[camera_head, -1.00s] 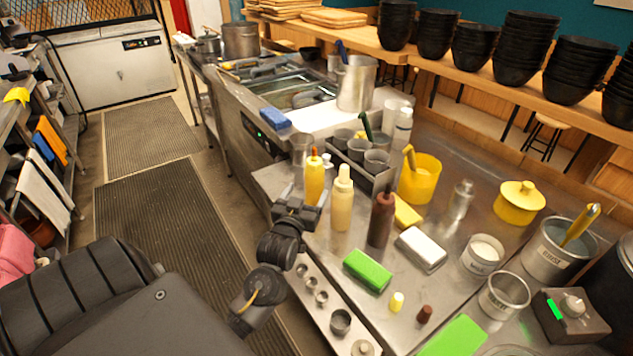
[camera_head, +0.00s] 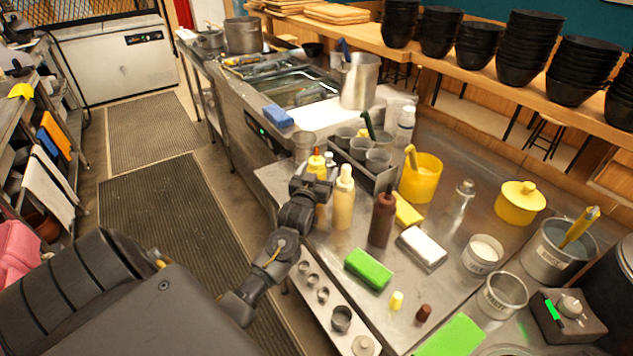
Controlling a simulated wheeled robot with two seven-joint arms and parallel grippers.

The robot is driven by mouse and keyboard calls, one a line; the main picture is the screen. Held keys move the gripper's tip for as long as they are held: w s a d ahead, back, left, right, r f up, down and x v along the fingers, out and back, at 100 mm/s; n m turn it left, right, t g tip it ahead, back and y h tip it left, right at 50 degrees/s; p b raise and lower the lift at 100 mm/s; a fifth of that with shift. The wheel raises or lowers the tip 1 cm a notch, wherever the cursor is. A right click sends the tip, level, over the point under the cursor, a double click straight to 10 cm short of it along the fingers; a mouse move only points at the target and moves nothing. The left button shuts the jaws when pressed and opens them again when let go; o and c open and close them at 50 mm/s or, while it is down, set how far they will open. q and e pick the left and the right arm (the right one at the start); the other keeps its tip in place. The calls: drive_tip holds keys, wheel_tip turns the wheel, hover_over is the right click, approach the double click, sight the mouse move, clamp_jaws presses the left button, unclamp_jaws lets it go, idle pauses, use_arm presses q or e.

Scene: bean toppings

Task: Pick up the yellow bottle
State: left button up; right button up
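A yellow squeeze bottle with an orange tip (camera_head: 316,164) stands upright near the left edge of the steel counter. My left gripper (camera_head: 318,183) is at this bottle, in front of its middle, and hides much of its body. Whether the fingers are closed on it cannot be told. A pale cream-yellow squeeze bottle (camera_head: 343,203) stands upright just right of the gripper. A brown squeeze bottle (camera_head: 381,221) stands further right. My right gripper is not in view.
The counter also holds a green sponge (camera_head: 368,269), a white block (camera_head: 422,248), a yellow container (camera_head: 421,180) and a tray of metal cups (camera_head: 377,161) behind the bottles. A yellow cap (camera_head: 396,300) and brown cap (camera_head: 423,313) lie in front. Floor mats lie left.

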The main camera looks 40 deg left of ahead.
sight(317, 162)
use_arm(q)
drive_tip(key=c, duration=0.8)
drive_tip(key=shift+r, duration=0.55)
drive_tip(key=r, duration=0.1)
drive_tip(key=r+b, duration=0.1)
drive_tip(key=shift+s+r, duration=0.25)
drive_tip(key=shift+r, duration=0.1)
drive_tip(key=s+a+r+b, duration=0.1)
drive_tip(key=s+r, duration=0.8)
drive_tip(key=s, duration=0.4)
drive_tip(key=shift+s+a+r+b, duration=0.15)
drive_tip(key=shift+s+a+b, duration=0.1)
drive_tip(key=shift+a+b, duration=0.05)
